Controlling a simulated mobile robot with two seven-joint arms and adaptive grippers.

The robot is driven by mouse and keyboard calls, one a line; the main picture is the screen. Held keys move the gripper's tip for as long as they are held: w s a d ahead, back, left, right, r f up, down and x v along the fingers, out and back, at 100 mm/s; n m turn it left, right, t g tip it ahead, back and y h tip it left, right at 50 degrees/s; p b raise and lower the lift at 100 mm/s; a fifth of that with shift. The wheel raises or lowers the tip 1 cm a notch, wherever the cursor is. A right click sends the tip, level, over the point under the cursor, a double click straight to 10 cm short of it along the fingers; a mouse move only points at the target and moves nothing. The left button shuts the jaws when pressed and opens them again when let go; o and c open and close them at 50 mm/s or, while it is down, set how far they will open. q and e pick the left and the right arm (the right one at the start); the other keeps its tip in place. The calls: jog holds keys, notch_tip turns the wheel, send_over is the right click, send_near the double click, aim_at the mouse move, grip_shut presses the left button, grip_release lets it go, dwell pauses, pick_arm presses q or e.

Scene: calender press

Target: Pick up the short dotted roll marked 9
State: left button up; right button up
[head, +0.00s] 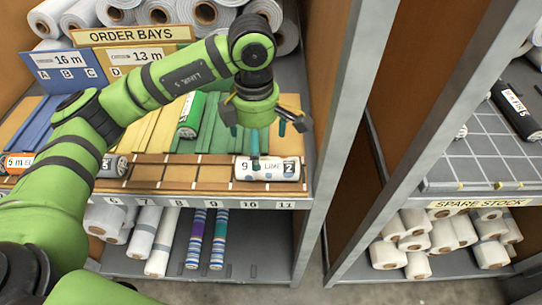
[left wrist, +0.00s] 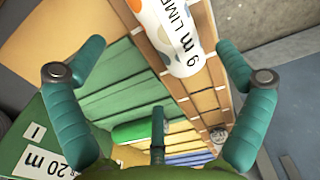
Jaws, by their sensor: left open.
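The short dotted roll (head: 267,169), white with spots and marked 9 and LIME, lies on its side at the right end of the brown slotted strip at the shelf's front. In the left wrist view the roll (left wrist: 172,30) shows at top centre, with orange and grey spots and the text "9 m LIME", its upper part cut off by the frame. My right gripper is not in view.
A green roll (head: 191,115) lies in the striped bays behind. A roll with an orange label (head: 20,163) and a grey roll (head: 113,166) lie at the strip's left. A grey rack post (head: 337,120) stands close right. More rolls fill the lower shelf.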

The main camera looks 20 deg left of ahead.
aim_at(268, 169)
pick_arm(q)
jog(key=f+p, duration=0.1)
jog(key=s+f+p, duration=0.1)
jog(key=f, duration=0.1)
jog(key=shift+s+f, duration=0.1)
jog(key=shift+f, duration=0.05)
jog(key=shift+w+f, duration=0.2)
jog(key=shift+f, duration=0.95)
jog(key=shift+d, duration=0.1)
jog(key=c, duration=1.3)
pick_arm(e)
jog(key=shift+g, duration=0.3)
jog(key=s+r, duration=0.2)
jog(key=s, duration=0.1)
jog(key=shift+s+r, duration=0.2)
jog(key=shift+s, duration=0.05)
